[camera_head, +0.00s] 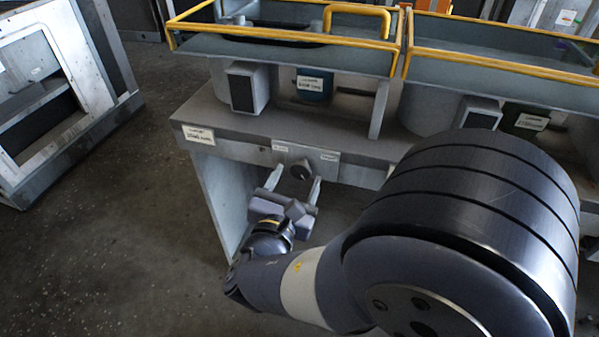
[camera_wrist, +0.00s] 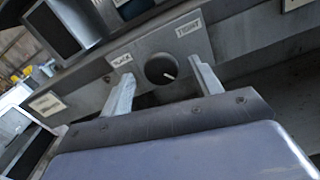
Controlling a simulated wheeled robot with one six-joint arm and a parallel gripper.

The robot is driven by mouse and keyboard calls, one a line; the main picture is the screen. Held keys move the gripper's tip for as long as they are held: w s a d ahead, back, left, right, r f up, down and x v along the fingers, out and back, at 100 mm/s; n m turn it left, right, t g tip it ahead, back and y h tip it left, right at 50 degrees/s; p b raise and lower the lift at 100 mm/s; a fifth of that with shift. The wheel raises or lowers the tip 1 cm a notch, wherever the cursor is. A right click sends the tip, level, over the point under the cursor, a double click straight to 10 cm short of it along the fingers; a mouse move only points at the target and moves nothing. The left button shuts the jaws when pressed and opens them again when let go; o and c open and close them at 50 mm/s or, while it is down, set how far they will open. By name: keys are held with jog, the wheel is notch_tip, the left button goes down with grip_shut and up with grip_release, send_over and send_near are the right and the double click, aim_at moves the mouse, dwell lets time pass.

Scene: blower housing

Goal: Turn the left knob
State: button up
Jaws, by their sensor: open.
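The knob (camera_head: 301,169) is a dark round dial on the front panel of the grey bench. In the wrist view the knob (camera_wrist: 161,69) shows a light pointer line, with a label on each side of it. My gripper (camera_head: 294,186) is open, its two light fingers spread in front of the panel. In the wrist view the fingers of my gripper (camera_wrist: 160,85) stand to the left and right of the knob. Nothing is between the fingertips that I can see gripped; whether they touch the panel cannot be told.
The grey bench (camera_head: 240,122) carries a dark-fronted box (camera_head: 248,88) and a yellow-railed tray (camera_head: 285,55). A second yellow-railed unit (camera_head: 490,68) stands to the right. A pale metal frame (camera_head: 65,120) stands at the left. The floor (camera_head: 130,230) between is clear.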

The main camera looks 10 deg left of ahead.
jog(key=shift+w+d, duration=0.1)
jog(key=shift+w, duration=0.75)
jog(key=shift+c, duration=0.6)
jog(key=c, duration=0.8)
jog(key=shift+c, duration=0.2)
jog(key=shift+f+m+b, duration=0.15)
jog(key=shift+m+b, duration=0.25)
jog(key=shift+b, duration=0.2)
